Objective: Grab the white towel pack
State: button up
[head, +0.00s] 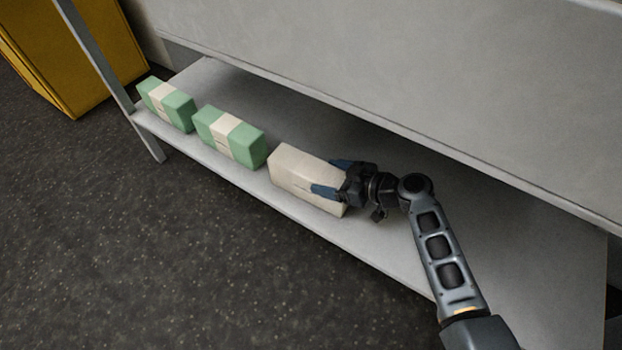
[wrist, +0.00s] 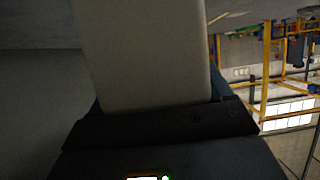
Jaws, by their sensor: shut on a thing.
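The white towel pack (head: 299,176) is a cream-white block lying on the low grey shelf, near its front edge, in the head view. My gripper (head: 330,177) reaches in from the right and is shut on the pack's right end, with one blue finger on the front side and one on the back. In the wrist view the white towel pack (wrist: 145,50) fills the upper middle, close against my gripper (wrist: 160,115). Part of the pack's right end is hidden by the fingers.
Two green packs with white bands, a nearer one (head: 230,136) and a farther one (head: 166,104), sit left of the white pack on the shelf (head: 385,255). A grey panel (head: 400,80) overhangs the shelf. A yellow cabinet (head: 75,50) stands at upper left. The dark floor in front is clear.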

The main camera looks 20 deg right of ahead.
jog(key=c, duration=0.6)
jog(key=shift+c, duration=0.3)
jog(key=shift+r, duration=0.15)
